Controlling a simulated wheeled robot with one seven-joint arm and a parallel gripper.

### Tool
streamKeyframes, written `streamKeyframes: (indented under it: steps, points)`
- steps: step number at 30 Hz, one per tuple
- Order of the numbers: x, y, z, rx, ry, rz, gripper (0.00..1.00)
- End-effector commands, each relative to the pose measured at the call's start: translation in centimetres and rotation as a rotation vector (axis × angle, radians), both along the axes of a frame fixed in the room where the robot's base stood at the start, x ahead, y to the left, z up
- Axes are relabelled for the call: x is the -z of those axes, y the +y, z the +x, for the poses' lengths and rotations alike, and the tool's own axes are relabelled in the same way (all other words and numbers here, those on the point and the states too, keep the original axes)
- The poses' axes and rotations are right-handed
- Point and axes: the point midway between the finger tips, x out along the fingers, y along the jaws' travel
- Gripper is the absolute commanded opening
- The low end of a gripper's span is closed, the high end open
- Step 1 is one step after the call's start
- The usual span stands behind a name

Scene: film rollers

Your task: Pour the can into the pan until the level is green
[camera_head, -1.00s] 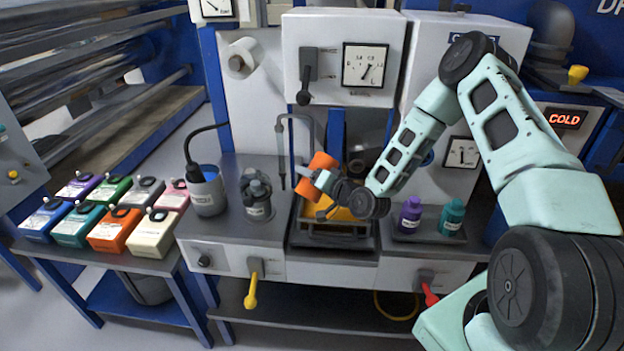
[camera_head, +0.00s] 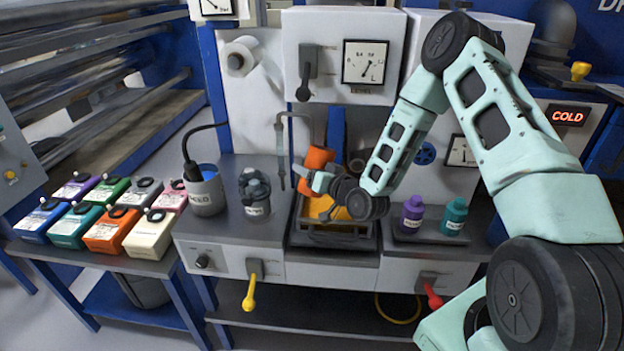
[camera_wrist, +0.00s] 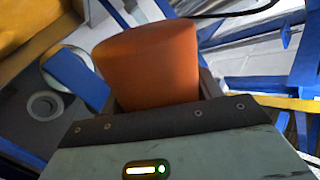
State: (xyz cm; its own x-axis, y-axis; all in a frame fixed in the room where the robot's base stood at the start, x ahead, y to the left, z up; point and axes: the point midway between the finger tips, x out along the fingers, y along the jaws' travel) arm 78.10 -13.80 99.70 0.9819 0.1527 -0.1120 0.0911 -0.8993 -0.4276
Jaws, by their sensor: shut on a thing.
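The orange can (camera_head: 315,168) is tilted above the pan (camera_head: 334,241) in the middle of the machine. My gripper (camera_head: 322,182) is shut on the can; the wrist view also shows the can (camera_wrist: 148,62) between the fingers. Yellow-orange colour shows inside the pan below the can. The can's mouth and any stream are not clear to see. The level dial (camera_head: 364,62) above has its needle pointing up and right; I cannot make out a green mark on it.
A grey bucket (camera_head: 205,190) and a dark bottle (camera_head: 256,197) stand left of the pan. Purple (camera_head: 412,214) and teal (camera_head: 453,217) bottles stand right on a tray. A thin pipe (camera_head: 281,150) hangs close left of the can. Several coloured boxes (camera_head: 105,235) fill the left table.

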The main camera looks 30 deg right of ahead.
Motion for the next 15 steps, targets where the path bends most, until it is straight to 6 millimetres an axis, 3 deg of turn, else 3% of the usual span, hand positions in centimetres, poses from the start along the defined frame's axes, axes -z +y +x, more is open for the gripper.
streamKeyframes:
  steps: [15]
  points:
    - [-1.1,0.0,0.0,-0.002,-0.035,-0.083,0.27]
